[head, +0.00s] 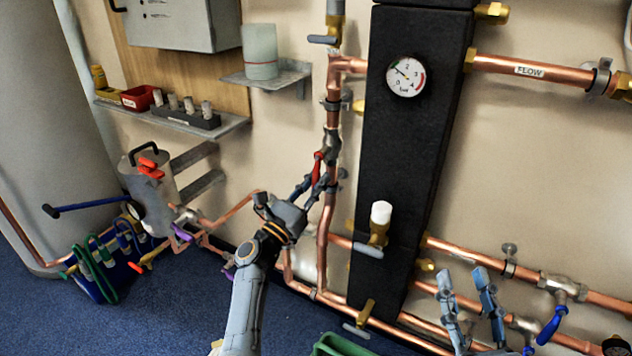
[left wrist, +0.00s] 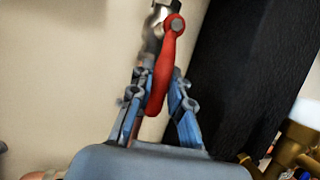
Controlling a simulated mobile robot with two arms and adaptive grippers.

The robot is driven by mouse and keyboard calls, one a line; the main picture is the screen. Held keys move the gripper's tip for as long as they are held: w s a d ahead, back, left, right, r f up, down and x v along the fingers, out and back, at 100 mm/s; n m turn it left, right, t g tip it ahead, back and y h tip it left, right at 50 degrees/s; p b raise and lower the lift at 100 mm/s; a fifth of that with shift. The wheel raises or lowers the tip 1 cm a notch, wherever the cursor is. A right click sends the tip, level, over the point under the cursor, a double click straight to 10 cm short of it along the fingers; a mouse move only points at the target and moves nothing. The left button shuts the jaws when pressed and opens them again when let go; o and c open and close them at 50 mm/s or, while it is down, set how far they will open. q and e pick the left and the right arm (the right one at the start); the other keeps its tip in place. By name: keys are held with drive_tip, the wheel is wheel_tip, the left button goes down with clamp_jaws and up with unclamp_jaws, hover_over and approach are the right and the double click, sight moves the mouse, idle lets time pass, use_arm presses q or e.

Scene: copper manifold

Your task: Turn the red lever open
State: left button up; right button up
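The red lever (head: 317,166) sits on a valve on the vertical copper pipe left of the black panel. It hangs downward along the pipe. In the left wrist view the red lever (left wrist: 162,75) hangs from its pivot, and its lower part lies between my left gripper's fingers. My left gripper (head: 314,184) is open around the lever, with a visible gap beside it; I cannot tell whether either finger touches it. In the left wrist view its blue fingers (left wrist: 158,80) stand on both sides. My right gripper (head: 463,278) is open and empty at the lower right.
The black panel (head: 410,140) with a gauge (head: 406,77) stands right of the lever. Copper pipes with a blue-handled valve (head: 552,325) run near my right gripper. Shelves (head: 200,128) hold small items at left. A blue tote (head: 95,285) stands on the floor.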

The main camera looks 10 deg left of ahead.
use_arm(q)
drive_tip(key=o, duration=0.3)
drive_tip(key=shift+o, duration=0.2)
drive_tip(key=shift+s, duration=0.1)
drive_tip(key=v, duration=1.2)
